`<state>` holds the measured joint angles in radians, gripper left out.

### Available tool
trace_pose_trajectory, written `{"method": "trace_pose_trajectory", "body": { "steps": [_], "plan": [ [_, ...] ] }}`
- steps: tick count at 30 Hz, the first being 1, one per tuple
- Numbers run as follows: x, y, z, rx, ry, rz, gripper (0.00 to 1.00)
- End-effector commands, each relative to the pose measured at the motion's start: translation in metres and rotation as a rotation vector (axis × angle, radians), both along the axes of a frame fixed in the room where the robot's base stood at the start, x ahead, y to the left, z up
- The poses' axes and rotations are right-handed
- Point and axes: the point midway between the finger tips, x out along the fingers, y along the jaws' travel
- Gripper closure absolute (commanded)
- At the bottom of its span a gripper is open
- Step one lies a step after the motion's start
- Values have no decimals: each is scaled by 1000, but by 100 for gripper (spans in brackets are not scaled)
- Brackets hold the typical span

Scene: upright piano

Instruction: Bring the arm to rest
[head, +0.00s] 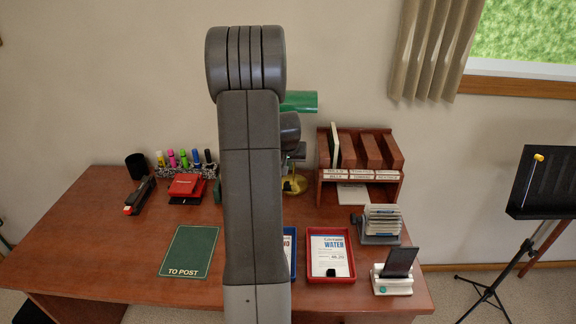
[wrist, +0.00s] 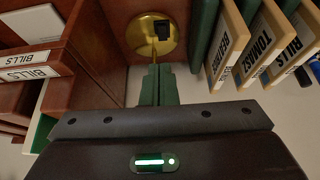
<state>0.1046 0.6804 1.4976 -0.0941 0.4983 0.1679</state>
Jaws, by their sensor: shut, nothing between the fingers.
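My arm (head: 250,180) stands upright across the middle of the head view, over the desk (head: 110,220). My gripper (wrist: 156,85) shows in the wrist view, its two green fingers together and nothing between them. The fingertips point toward a round brass base (wrist: 153,37), which also shows beside my arm in the head view (head: 295,185). I cannot tell how far apart they are. In the head view the fingers are hidden behind my arm.
Labelled folders (wrist: 262,40) stand right of the fingers in the wrist view. A wooden rack (head: 391,151) stands at the back right.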

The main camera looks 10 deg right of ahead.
Motion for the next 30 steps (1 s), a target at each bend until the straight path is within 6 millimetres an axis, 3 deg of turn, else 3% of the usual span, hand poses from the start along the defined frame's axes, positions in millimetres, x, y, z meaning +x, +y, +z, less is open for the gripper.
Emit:
{"method": "trace_pose_trajectory", "body": {
  "steps": [13, 30],
  "plan": [
    [9, -2, -9, 0, 1, 0, 100],
    [64, -13, -64, 0, 2, 0, 100]
  ]
}}
